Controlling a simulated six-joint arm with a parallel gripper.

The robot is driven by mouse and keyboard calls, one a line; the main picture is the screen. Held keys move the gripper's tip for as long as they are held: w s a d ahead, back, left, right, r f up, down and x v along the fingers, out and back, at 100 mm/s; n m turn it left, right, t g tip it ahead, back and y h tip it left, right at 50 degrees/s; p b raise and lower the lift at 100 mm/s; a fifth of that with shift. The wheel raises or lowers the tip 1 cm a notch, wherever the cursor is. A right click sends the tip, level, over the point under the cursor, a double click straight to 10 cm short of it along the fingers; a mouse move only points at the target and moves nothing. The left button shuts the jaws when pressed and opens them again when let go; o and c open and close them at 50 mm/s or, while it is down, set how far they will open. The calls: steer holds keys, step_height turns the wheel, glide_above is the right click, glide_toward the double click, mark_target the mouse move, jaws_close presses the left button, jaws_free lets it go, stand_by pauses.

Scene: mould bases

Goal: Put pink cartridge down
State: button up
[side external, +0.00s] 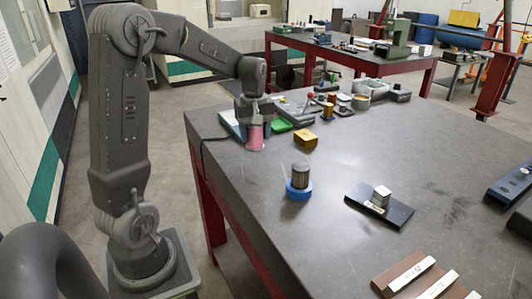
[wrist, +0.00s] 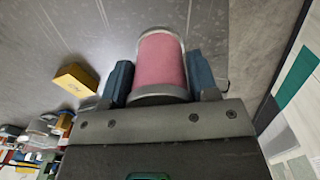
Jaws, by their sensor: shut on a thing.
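A pink cartridge (wrist: 162,66) with pale metal rims stands between the two blue fingers of my gripper (wrist: 160,82) in the wrist view. In the side view the pink cartridge (side external: 255,137) is below my gripper (side external: 255,122), near the table's left edge. The gripper is shut on it. The cartridge looks upright and its lower end is at or just above the table top (side external: 350,160); I cannot tell whether it touches.
A yellow block (side external: 305,138) sits right of the cartridge. A dark cylinder (side external: 300,174) stands on a blue round base (side external: 299,190). A black plate (side external: 379,205) holds a metal block. Green and grey items crowd behind the gripper.

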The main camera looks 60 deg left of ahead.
steer(key=shift+w+d+f, duration=0.45)
steer(key=shift+w+f, duration=0.05)
steer(key=shift+w, duration=0.15)
steer(key=shift+w+d+f, duration=0.45)
steer(key=shift+w, duration=0.15)
steer(key=shift+f, duration=2)
steer(key=shift+f, duration=0.15)
steer(key=o, duration=1)
